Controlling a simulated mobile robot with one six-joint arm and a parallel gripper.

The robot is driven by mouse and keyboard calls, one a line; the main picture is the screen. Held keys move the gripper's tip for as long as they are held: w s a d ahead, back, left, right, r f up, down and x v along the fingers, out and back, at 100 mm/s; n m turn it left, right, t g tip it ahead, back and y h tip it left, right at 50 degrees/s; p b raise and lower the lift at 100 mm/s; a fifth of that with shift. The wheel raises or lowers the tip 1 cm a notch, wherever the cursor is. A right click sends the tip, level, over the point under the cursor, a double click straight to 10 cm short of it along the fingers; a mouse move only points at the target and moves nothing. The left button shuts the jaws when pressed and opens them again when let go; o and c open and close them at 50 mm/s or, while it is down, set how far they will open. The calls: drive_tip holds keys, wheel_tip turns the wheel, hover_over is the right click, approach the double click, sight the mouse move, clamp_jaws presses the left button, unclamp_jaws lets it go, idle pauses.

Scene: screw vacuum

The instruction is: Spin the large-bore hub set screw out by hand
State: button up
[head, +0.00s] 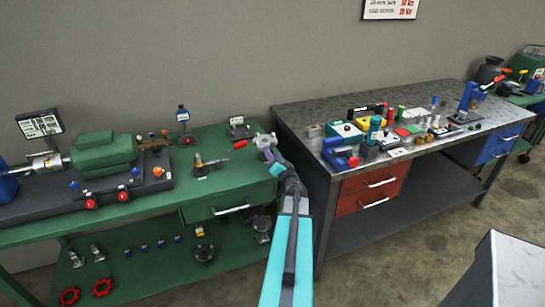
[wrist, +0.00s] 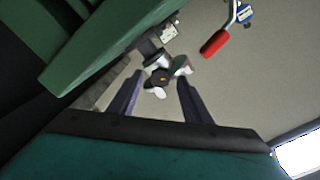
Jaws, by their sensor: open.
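My gripper (head: 267,153) is at the right end of the green bench, with its fingers open. In the wrist view the open gripper (wrist: 160,77) has one dark finger on each side of a small fitting. This fitting (wrist: 181,66) has pale rounded lobes, a dark middle and a small orange spot. In the head view a pale grey fitting (head: 264,139) shows just beyond the fingers, partly hidden by them. I cannot tell whether the fingers touch it. I cannot make out for certain which part is the large-bore hub set screw.
The green bench (head: 230,177) carries a green motor-like machine (head: 103,150) on the left. A red handle (wrist: 214,43) lies near the fitting in the wrist view. A grey workbench (head: 300,97) crowded with tools stands to the right.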

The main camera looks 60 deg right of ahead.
drive_tip(key=c, duration=1)
drive_tip(key=shift+c, duration=0.2)
